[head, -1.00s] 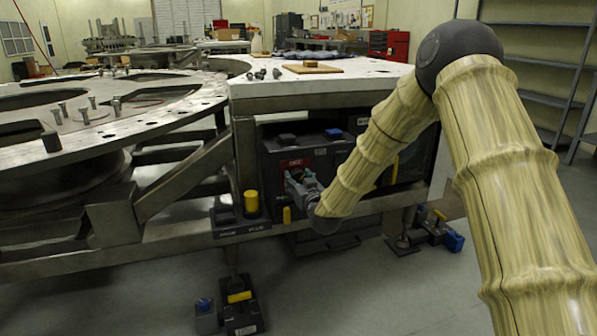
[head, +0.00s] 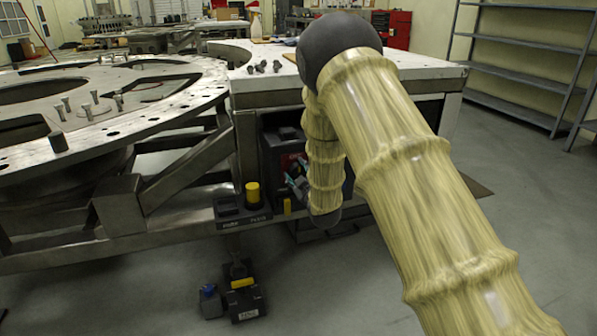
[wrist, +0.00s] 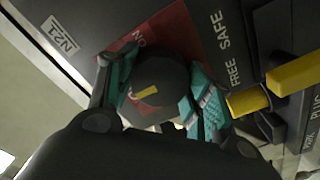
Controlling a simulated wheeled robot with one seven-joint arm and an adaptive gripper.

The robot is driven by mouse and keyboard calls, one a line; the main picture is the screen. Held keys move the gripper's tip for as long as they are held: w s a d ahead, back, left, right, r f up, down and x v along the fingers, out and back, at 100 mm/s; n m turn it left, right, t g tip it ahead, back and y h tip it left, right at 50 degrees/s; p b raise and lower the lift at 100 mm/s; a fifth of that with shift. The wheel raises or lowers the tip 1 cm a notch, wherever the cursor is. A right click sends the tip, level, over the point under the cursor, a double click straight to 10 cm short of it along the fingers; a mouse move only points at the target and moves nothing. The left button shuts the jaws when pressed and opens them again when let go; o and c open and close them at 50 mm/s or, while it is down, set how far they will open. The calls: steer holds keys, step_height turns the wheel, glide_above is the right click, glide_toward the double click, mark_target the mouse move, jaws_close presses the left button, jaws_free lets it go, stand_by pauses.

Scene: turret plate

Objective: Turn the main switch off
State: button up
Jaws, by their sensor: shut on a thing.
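The main switch is a dark round knob (wrist: 155,88) with a yellow mark, in front of a red plate (wrist: 190,38) lettered "ON" in the wrist view. The yellow mark lies aslant in that view. My gripper (wrist: 162,92) has a teal-padded finger on each side of the knob and is shut on it. In the head view the red plate (head: 288,162) shows on a dark cabinet (head: 278,135) under the table. My gripper (head: 298,180) is in front of it there, and my arm hides the knob and much of the cabinet.
A yellow cylinder (head: 252,193) stands on a dark block left of the cabinet. Yellow parts (wrist: 295,74) lie close to the right finger in the wrist view. The steel tabletop (head: 270,82) overhangs the cabinet. Floor at right is open.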

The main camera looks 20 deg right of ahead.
steer(key=shift+n, duration=0.3)
steer(key=shift+f, duration=0.1)
steer(key=o, duration=1)
steer(key=shift+o, duration=0.2)
steer(key=shift+s, duration=0.15)
steer(key=s, duration=1.1)
steer(key=shift+s+d, duration=0.2)
steer(key=shift+s, duration=0.2)
